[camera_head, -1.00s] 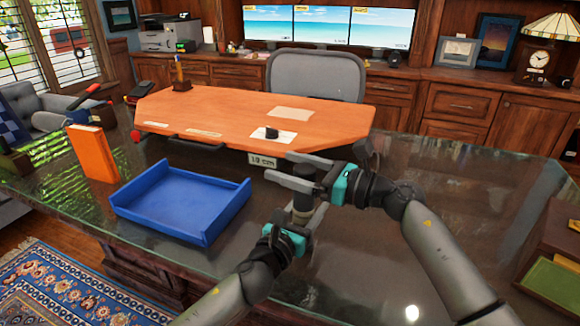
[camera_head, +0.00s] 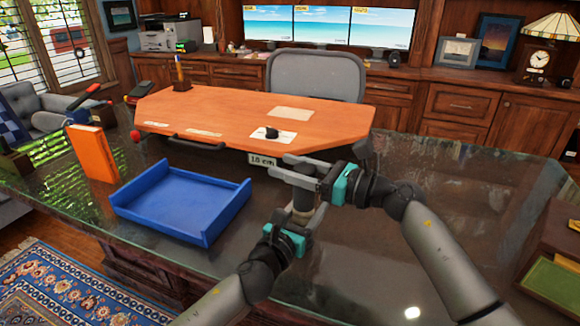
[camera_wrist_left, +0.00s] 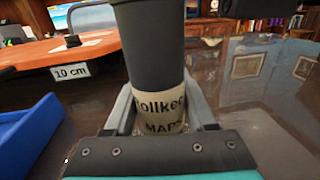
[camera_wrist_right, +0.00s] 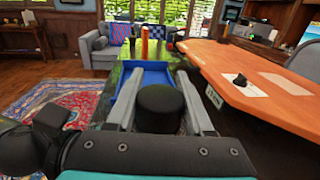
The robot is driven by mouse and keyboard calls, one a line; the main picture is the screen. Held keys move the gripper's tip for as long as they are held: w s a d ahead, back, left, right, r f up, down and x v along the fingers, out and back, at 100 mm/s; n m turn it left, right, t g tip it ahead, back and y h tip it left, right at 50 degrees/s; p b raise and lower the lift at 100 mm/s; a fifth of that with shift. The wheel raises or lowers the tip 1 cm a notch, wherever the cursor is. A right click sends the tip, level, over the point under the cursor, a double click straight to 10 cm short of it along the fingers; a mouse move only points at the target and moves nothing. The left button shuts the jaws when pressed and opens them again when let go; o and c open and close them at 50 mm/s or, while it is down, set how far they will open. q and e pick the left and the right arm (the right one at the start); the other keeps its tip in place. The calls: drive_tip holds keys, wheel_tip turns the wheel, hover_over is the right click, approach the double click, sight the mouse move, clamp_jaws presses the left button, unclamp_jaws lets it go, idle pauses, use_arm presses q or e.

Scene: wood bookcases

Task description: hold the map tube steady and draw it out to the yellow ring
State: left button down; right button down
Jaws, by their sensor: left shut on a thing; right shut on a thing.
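The map tube (camera_head: 303,200) stands upright above the glass desk, a dark grey cylinder. In the left wrist view its cream label (camera_wrist_left: 160,109) reads "MAPS" on the lower line. My left gripper (camera_head: 298,213) is shut on the lower part, its fingers (camera_wrist_left: 160,118) on either side of the label. My right gripper (camera_head: 290,170) is shut on the upper part. In the right wrist view the tube's round black top (camera_wrist_right: 160,107) sits between the fingers. I cannot make out a yellow ring in any view. The fingers hide parts of the tube.
A blue tray (camera_head: 180,207) and an orange book (camera_head: 94,153) are on the glass desk (camera_head: 480,190) to the left. A raised wooden top (camera_head: 230,112) with a "10 cm" sign (camera_head: 262,160) is behind the grippers. A wooden box (camera_head: 550,250) is at the right.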

wheel_tip(320, 180, up, 5)
drive_tip(key=shift+f, duration=0.2)
idle(0.3)
drive_tip(key=shift+c, duration=1.4)
unclamp_jaws()
drive_tip(key=v, duration=1.2)
